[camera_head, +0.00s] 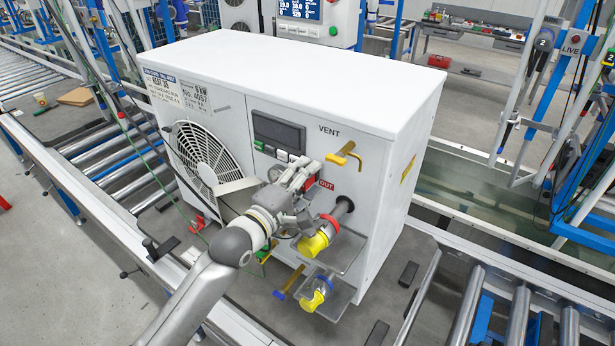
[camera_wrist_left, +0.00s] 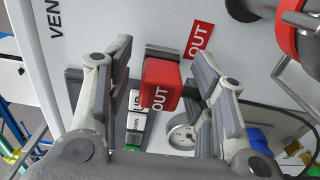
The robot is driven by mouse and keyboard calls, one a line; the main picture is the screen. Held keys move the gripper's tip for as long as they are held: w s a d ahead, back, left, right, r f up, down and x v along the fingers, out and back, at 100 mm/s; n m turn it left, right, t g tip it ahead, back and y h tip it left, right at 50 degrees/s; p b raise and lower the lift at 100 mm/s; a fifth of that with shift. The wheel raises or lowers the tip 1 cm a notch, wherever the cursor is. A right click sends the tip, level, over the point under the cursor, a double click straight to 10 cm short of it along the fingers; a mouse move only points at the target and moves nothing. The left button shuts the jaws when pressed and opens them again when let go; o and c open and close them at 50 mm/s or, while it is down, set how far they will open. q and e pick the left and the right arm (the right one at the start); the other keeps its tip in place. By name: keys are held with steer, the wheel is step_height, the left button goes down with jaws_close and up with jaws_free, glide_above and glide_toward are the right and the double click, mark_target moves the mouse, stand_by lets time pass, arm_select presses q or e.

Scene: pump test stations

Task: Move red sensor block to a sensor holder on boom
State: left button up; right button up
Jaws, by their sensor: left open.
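The red sensor block (camera_wrist_left: 160,85) sits on the front panel of the white machine in the left wrist view, with "OUT" on its face and a dark mount behind it. My left gripper (camera_wrist_left: 162,72) is open, with one finger on each side of the block and visible gaps. In the head view my left gripper (camera_head: 300,178) is at the panel and mostly hides the block. A white boom-like frame (camera_head: 520,85) stands at the right, with a round black "2" fitting (camera_head: 543,41); I cannot tell which part is a sensor holder. My right gripper is not in view.
Close by are a yellow vent lever (camera_head: 345,153), a yellow-capped pipe with a red ring (camera_head: 316,243), and a lower yellow-capped outlet (camera_head: 313,300). A pressure gauge (camera_wrist_left: 182,136) is near one finger.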

arm_select(q)
steer(key=shift+p, duration=0.5)
stand_by(0.6)
jaws_close()
stand_by(0.3)
steer(key=shift+a, duration=0.1)
steer(key=shift+p+v, duration=1.65)
steer(key=shift+v, duration=1.35)
